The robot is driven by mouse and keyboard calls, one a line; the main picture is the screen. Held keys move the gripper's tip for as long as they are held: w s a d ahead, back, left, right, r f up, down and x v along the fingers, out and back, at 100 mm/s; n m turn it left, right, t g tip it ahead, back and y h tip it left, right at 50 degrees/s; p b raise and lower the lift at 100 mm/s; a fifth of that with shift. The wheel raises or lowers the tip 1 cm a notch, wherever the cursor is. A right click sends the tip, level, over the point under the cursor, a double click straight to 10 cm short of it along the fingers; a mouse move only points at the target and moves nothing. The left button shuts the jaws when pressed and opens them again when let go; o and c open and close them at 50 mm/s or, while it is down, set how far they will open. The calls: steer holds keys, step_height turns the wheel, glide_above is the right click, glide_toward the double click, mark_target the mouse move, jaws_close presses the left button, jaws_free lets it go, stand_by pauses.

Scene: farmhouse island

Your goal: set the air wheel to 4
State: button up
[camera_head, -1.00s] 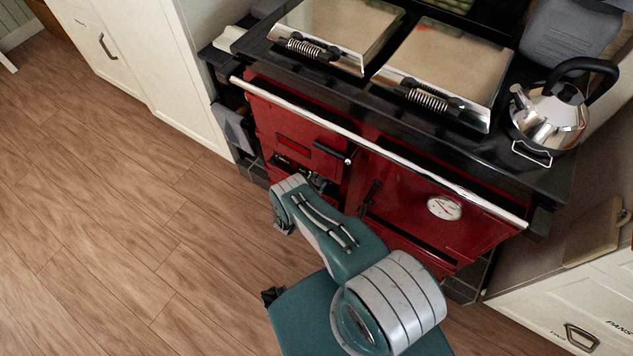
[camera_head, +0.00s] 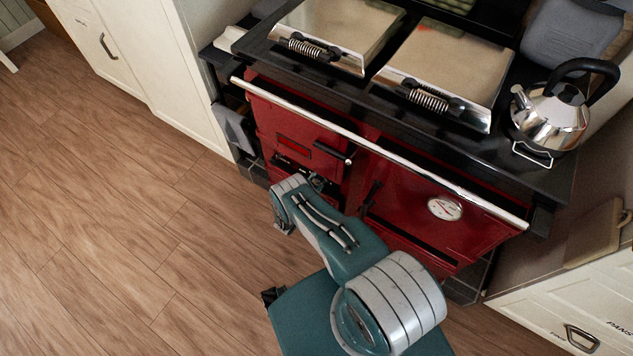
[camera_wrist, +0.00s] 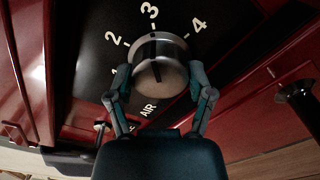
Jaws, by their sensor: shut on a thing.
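The air wheel (camera_wrist: 160,76) is a round silver knob on a black plate in the wrist view, with the label AIR below it and the numbers 1, 2, 3 and 4 around it. Its dark pointer mark points up at about the 3. My gripper (camera_wrist: 159,82) is shut on the wheel, with one finger at its left side and one at its right. The left finger partly covers the 1. In the head view the wheel is hidden near the end of my arm, low on the left part of the red range cooker (camera_head: 300,145).
A chrome rail (camera_head: 380,150) runs along the cooker's front above my arm. A kettle (camera_head: 550,115) stands on top at the right. A dark door knob (camera_wrist: 295,92) juts out right of my gripper in the wrist view. The wooden floor at left is clear.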

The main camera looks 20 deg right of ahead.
steer(key=m, duration=0.5)
steer(key=shift+s+f+m, duration=0.1)
steer(key=shift+s+m, duration=0.1)
steer(key=shift+m, duration=0.1)
steer(key=m, duration=0.5)
steer(key=shift+s+f, duration=0.15)
steer(key=shift+m, duration=0.3)
steer(key=o, duration=1.1)
steer(key=shift+w, duration=0.2)
